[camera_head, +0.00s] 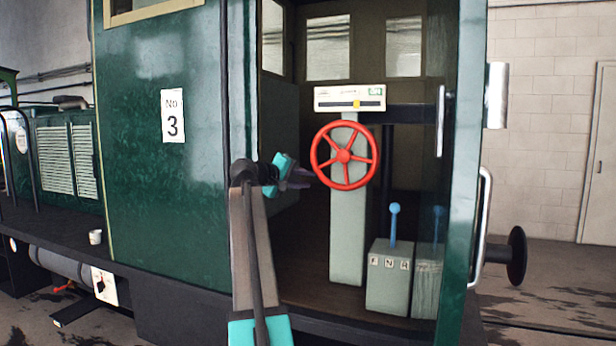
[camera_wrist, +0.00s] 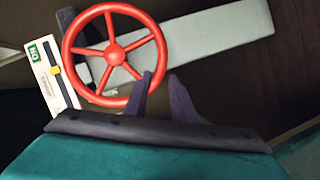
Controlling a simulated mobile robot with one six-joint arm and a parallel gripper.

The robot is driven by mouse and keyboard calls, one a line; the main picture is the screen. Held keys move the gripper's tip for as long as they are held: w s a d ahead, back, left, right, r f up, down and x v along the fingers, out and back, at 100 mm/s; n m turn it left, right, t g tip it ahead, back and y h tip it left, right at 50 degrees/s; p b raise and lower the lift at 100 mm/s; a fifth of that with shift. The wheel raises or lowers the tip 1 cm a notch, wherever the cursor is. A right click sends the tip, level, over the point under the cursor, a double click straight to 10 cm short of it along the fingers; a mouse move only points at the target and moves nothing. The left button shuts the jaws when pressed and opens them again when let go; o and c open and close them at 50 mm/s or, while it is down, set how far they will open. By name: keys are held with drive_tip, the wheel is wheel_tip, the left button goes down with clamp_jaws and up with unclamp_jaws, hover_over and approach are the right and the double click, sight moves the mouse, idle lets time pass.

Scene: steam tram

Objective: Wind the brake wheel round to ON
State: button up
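The red brake wheel (camera_head: 345,155) is on a grey-green column (camera_head: 347,235) inside the cab; it also shows in the wrist view (camera_wrist: 114,53). Above it is a white indicator plate (camera_head: 335,92) with a green ON mark (camera_head: 376,91) at its right end. The yellow pointer (camera_head: 357,104) stands right of the middle of its dark slot, short of the ON end. My gripper (camera_head: 308,178) is at the wheel's lower left edge in the head view. In the wrist view its fingers (camera_wrist: 160,79) are apart, one on each side of the rim in the picture; contact cannot be told.
A box marked F N R (camera_head: 389,278) with a blue-knobbed lever (camera_head: 394,210) stands right of the column. The green cab side (camera_head: 160,200) borders the doorway on the left, with a grab rail (camera_head: 482,225) on the right.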

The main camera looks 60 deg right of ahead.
drive_tip(key=shift+n, duration=0.3)
clamp_jaws()
drive_tip(key=w+r+n+t+h+p, duration=0.1)
drive_tip(key=w+r+n+t+p, duration=0.25)
drive_tip(key=n, duration=1.15)
drive_tip(key=s+r+n+t+h+p, duration=0.1)
drive_tip(key=s+r+n+t+p, duration=0.1)
drive_tip(key=s+r, duration=0.4)
drive_tip(key=shift+a+r+n, duration=0.15)
drive_tip(key=shift+r+n, duration=0.15)
drive_tip(key=shift+r, duration=0.35)
drive_tip(key=shift+s, duration=0.1)
